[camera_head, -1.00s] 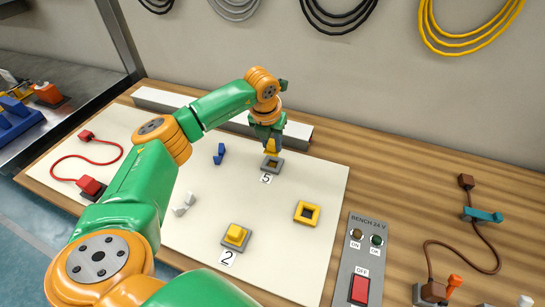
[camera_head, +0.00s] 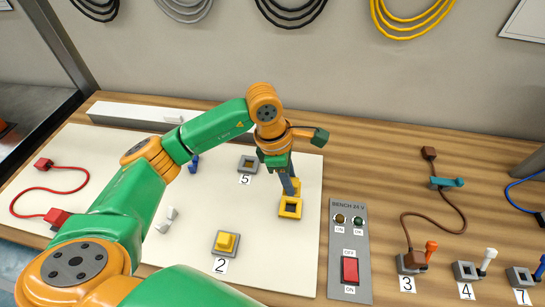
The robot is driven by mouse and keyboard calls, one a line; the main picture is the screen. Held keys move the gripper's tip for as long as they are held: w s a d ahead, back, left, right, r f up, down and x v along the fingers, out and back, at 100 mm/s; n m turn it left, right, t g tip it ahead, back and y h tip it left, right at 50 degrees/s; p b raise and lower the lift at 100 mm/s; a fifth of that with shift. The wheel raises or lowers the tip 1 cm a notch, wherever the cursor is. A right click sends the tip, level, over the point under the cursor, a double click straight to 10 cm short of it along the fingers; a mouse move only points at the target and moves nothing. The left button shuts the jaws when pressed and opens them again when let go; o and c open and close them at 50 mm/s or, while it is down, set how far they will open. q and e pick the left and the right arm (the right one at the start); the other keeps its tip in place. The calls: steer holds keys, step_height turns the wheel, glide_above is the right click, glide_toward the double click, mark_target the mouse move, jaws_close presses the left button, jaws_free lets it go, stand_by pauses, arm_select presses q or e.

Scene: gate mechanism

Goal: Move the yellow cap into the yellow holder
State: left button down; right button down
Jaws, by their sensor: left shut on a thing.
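My left gripper (camera_head: 290,188) is over the yellow holder (camera_head: 290,209), a square yellow frame with a dark opening on the white board. It is shut on a yellow cap (camera_head: 296,184), which is mostly hidden by the fingers. The cap is at the holder's back edge in the picture; I cannot tell whether they touch. Another yellow cap (camera_head: 227,242) sits in a grey holder by label 2. The grey holder (camera_head: 248,164) by label 5 has no cap standing in it. My right gripper is not in view.
A bench panel (camera_head: 349,255) with a red switch stands right of the board. Further right are the numbered holders with levers, including an orange one (camera_head: 431,247). A red cable (camera_head: 47,190) lies at the left. White pieces (camera_head: 166,220) and a blue piece (camera_head: 194,163) lie on the board.

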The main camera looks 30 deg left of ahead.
arm_select(q)
steer(key=shift+s+d+m, duration=0.15)
steer(key=shift+m, duration=0.15)
steer(key=shift+f+b, duration=0.3)
step_height(320, 180, down, 6)
steer(key=b, duration=0.4)
steer(key=shift+r, duration=0.2)
steer(key=shift+f+b, duration=0.45)
steer(key=shift+b, duration=0.1)
steer(key=shift+r, duration=0.1)
steer(key=shift+r, duration=0.3)
steer(key=shift+f+b, duration=0.7)
steer(key=shift+f, duration=0.15)
stand_by(0.4)
